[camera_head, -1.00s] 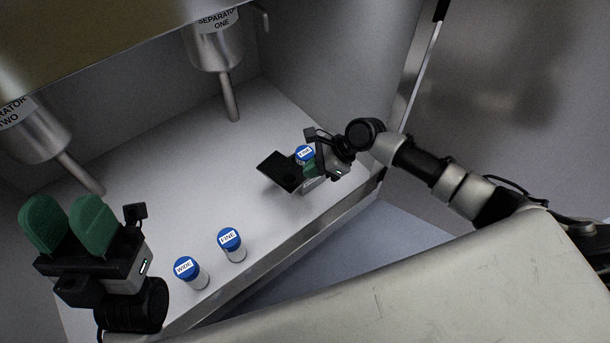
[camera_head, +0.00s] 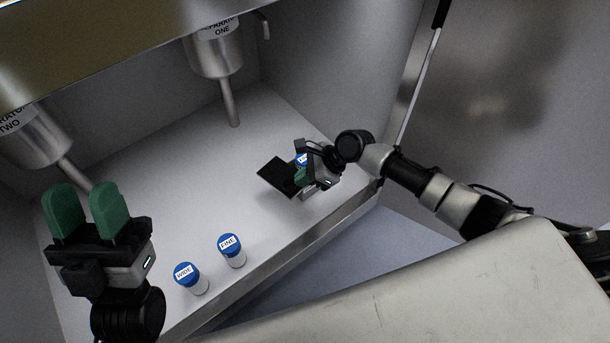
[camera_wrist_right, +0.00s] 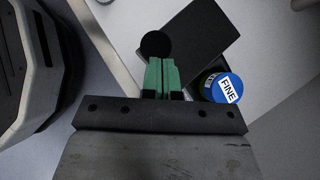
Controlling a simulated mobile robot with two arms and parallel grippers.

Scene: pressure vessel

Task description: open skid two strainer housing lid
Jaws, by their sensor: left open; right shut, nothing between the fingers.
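No label naming a strainer housing for skid two is readable. A dark square plate (camera_head: 278,176) sits low at the right side of the shelf; it also shows in the right wrist view (camera_wrist_right: 195,40) with a round black knob (camera_wrist_right: 155,45) beside the fingertips. Whether this is the strainer lid, I cannot tell. My right gripper (camera_head: 303,177) is shut and empty, over or beside the plate; its green fingers (camera_wrist_right: 162,62) touch each other. Contact with the knob is unclear. My left gripper (camera_head: 84,190) is open and empty, fingers up, at the left.
Separator one (camera_head: 215,50) and separator two (camera_head: 35,135) hang above the white shelf (camera_head: 170,160). A FINE canister (camera_head: 231,248) and a WIDE canister (camera_head: 190,277) stand near the front edge. Another FINE canister (camera_wrist_right: 228,88) is close to my right gripper. The shelf's middle is clear.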

